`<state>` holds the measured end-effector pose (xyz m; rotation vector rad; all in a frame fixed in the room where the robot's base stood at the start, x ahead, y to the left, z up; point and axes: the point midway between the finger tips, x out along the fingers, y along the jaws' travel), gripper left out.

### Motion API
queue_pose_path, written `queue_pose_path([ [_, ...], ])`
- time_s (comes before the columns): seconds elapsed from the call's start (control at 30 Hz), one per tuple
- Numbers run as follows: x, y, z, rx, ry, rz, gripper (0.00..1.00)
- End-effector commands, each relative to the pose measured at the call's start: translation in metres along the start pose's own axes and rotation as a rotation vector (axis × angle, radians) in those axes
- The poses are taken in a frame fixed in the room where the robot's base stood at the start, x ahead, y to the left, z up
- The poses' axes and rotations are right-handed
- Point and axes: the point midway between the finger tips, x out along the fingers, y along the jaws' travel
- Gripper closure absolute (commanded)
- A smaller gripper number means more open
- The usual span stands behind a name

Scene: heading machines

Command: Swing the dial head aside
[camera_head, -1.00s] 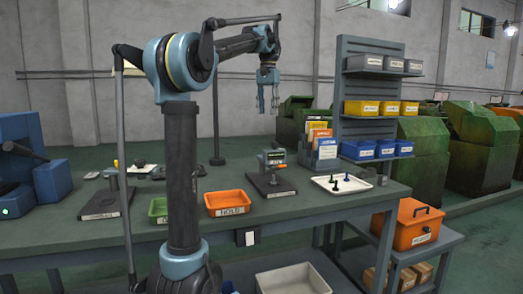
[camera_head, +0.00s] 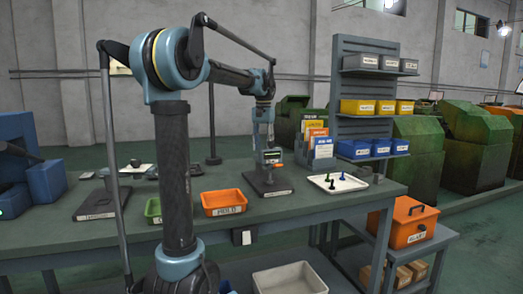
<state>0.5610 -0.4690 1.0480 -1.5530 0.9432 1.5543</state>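A small gauge stand with a dark base plate (camera_head: 266,189) stands on the bench, right of the orange bin. Its grey head (camera_head: 271,157) has a dark face and a small orange part at its right, and looks like the dial head. My gripper (camera_head: 263,143) points down directly above and at the left of this head, very close to it. I cannot tell whether the fingers touch it. The fingers are small and partly merge with the stand, so their opening is unclear.
An orange bin (camera_head: 224,203) and a green bin (camera_head: 153,211) lie left of the stand. Upright folders (camera_head: 318,145) and a bin rack (camera_head: 336,80) stand behind. Another stand (camera_head: 97,203) is at the left.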

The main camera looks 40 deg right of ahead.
Motion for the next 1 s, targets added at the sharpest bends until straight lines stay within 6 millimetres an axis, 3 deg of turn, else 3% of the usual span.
queue_pose_path([
  [0.2, 0.016, 0.000, 0.000, 0.000, 0.000, 0.000, 0.62],
  [0.5, 0.018, 0.000, 0.000, 0.001, 0.000, 0.000, 0.62],
  [0.7, 0.017, 0.001, 0.000, 0.002, 0.000, 0.000, 1.00],
  [1.0, 0.017, -0.003, 0.001, -0.014, 0.000, -0.001, 1.00],
])
